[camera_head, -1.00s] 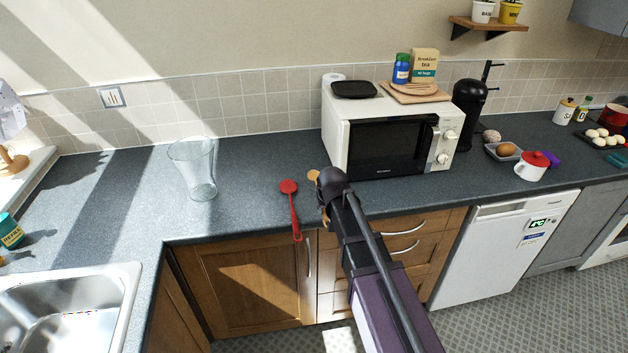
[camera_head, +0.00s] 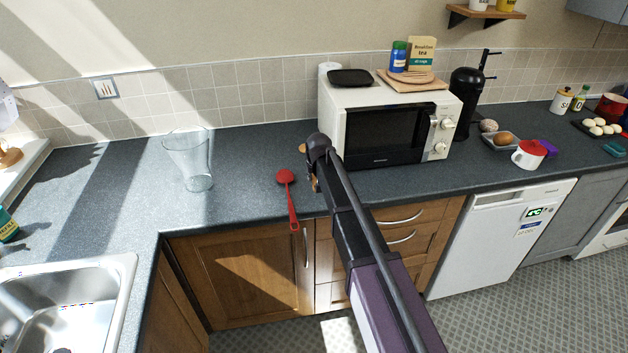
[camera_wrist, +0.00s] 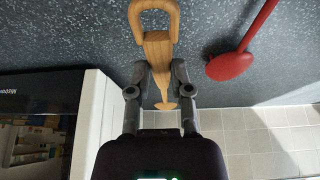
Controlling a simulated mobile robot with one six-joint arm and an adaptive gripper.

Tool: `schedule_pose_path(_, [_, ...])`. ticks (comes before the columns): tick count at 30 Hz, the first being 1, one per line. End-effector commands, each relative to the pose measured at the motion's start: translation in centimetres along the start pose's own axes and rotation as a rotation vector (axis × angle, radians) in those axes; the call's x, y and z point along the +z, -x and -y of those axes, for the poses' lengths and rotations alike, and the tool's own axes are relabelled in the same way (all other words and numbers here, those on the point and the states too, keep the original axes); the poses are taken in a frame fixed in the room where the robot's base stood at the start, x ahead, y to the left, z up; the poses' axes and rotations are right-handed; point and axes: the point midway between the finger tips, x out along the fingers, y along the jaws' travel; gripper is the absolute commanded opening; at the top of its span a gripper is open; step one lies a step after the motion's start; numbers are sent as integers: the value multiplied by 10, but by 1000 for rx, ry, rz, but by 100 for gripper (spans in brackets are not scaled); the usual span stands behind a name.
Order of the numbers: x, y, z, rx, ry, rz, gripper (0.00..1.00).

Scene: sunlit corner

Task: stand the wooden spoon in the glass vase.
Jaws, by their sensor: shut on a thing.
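The wooden spoon (camera_wrist: 157,50) is between the fingers of my gripper (camera_wrist: 159,78) in the wrist view, with a loop-shaped end beyond the fingertips and a narrow part reaching back between them. In the head view my gripper (camera_head: 316,160) is in front of the microwave's left side, and only small bits of the spoon (camera_head: 303,148) show beside it. The clear glass vase (camera_head: 188,162) stands upright on the counter to the left, apart from my gripper. It looks empty.
A red spoon or ladle (camera_head: 286,178) lies on the counter between vase and gripper, its handle over the front edge. It also shows in the wrist view (camera_wrist: 232,66). The white microwave (camera_head: 335,115) stands behind the gripper. A sink (camera_head: 125,290) is at front left.

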Motion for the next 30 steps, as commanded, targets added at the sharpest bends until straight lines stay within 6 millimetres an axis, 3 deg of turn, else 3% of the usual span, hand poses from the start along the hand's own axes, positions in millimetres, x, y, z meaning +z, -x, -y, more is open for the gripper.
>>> schedule_pose_path(4, [-16,-9,0,0,0,0,0])
schedule_pose_path(17, [-18,-10,-1,1,-1,0,0])
schedule_pose_path(23, [-30,-17,-1,1,-2,0,0])
schedule_pose_path(30, [-20,-37,-1,1,-2,0,0])
